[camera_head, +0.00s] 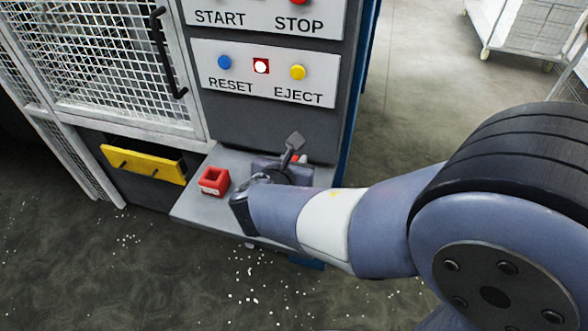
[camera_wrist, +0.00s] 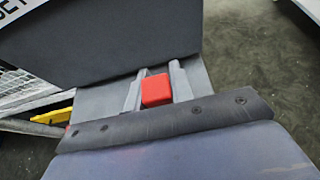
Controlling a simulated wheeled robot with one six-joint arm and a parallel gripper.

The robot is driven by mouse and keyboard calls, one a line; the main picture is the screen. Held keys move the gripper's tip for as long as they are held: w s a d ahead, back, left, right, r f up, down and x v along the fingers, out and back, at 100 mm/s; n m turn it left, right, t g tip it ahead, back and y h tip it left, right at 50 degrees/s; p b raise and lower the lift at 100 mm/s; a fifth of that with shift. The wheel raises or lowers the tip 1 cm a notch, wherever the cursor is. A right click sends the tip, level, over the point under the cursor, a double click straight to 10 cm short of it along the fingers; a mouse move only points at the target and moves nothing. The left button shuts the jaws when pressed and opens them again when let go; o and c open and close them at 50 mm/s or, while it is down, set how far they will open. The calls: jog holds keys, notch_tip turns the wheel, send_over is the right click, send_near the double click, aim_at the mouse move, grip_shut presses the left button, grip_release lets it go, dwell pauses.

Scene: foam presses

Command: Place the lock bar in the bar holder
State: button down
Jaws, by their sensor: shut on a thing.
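The lock bar shows a red block-like end (camera_wrist: 156,90) between the two grey fingers of my gripper (camera_wrist: 157,74) in the wrist view. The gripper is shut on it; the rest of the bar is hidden. In the head view my gripper (camera_head: 290,163) is over the right part of the grey shelf, largely hidden by my own wrist, with a bit of red showing beside it. A red open-topped block, seemingly the bar holder (camera_head: 213,181), stands on the shelf to the left of my gripper, apart from it.
The grey shelf (camera_head: 190,211) juts out below the press's button panel (camera_head: 265,75). A dark grey paddle-shaped piece (camera_head: 293,142) stands up by my gripper. A yellow drawer front (camera_head: 145,164) and mesh door (camera_head: 110,55) are at left. Open floor lies at right.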

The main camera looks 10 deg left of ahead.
jog(key=shift+f, duration=1.05)
jog(key=shift+f, duration=0.15)
jog(key=c, duration=1.3)
grip_release()
jog(key=shift+o, duration=0.2)
jog(key=v, duration=1.2)
jog(key=shift+a, duration=0.1)
